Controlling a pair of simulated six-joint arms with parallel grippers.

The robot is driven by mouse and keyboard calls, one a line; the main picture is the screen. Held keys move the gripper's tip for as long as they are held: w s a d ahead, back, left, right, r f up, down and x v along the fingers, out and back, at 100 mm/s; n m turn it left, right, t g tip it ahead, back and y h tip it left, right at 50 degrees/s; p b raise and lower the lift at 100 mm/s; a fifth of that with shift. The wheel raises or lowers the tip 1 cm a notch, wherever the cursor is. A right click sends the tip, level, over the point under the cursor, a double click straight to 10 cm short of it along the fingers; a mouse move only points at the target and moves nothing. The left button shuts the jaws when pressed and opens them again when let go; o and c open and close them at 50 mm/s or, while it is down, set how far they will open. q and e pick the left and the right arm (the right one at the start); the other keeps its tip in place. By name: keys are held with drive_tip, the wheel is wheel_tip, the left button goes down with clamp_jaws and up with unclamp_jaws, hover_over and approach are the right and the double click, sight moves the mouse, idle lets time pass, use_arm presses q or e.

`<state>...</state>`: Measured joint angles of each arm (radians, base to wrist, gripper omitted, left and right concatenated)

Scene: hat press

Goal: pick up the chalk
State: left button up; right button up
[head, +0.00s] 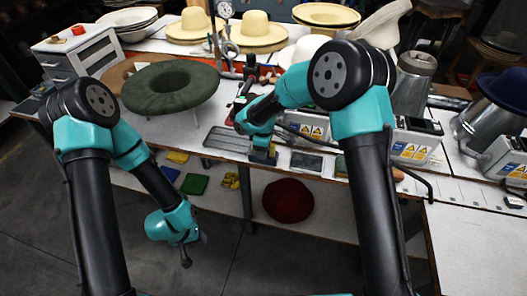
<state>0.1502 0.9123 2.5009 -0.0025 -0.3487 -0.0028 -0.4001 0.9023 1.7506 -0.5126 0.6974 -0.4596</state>
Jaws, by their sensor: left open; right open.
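I cannot make out the chalk for certain in the head view; it may be too small or hidden. My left gripper (186,258) hangs low at the left, pointing down in front of the bench and over the dark floor. It is open, and nothing shows in it. My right gripper (263,158) points down at the bench's front edge, right of a grey metal tray (228,140). It is open; its fingertips are small and hard to see. My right forearm hides part of the bench behind it.
A green felt hat (170,85) sits left of centre on the white bench. A white drawer cabinet (78,55) stands at the back left. Straw hats (258,30) stand behind. Machines with warning labels (410,150) crowd the right. A red felt piece (288,200) lies on the lower shelf.

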idle(0.3)
clamp_jaws()
idle(0.4)
